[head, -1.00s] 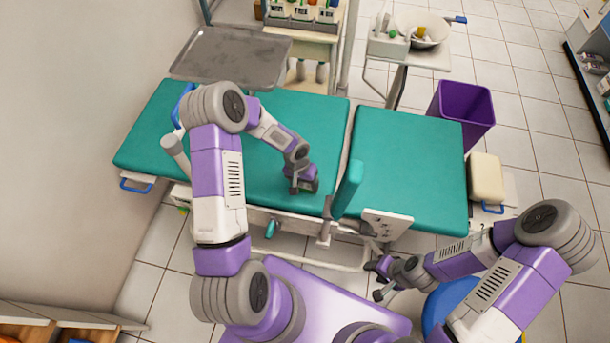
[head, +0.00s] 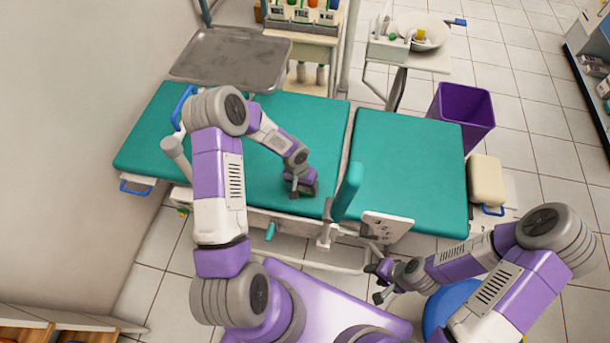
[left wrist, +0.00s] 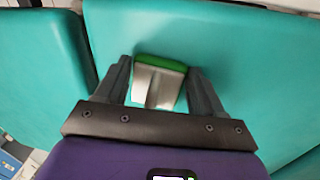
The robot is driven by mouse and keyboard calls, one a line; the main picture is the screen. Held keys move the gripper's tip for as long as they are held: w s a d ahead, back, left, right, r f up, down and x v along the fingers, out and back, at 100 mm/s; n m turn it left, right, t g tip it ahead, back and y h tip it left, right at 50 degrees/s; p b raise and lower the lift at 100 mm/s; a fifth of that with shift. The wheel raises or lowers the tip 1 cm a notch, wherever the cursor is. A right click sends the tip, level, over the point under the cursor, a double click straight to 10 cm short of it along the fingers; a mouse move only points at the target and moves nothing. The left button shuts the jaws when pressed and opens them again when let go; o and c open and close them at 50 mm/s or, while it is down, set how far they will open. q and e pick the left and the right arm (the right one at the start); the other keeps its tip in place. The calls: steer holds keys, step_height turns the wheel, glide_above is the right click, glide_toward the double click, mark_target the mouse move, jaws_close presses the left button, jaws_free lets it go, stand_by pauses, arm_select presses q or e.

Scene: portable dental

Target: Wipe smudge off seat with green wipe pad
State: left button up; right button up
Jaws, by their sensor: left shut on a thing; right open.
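The seat is a teal padded cushion (head: 270,112) of the dental chair, and it also fills much of the left wrist view (left wrist: 235,50). My left gripper (head: 304,192) is low over the seat's front edge, near the gap to the other cushion. It is shut on the green wipe pad (left wrist: 160,63), which has a green face and a pale grip block between the fingers. The pad appears at or very near the seat surface; contact is hard to tell. No smudge is visible. My right gripper (head: 376,283) is open and empty in front of the chair.
A second teal cushion (head: 405,165) lies to the right, with an upright teal armrest (head: 347,190) close to my left gripper. A grey metal tray (head: 230,58) overhangs the back. A purple bin (head: 462,110) and a cream box (head: 486,179) stand at the right.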

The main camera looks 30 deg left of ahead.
arm_select(q)
steer(key=shift+d+r+p, duration=0.1)
steer(key=shift+r+p, duration=2.7)
steer(key=shift+r, duration=1.3)
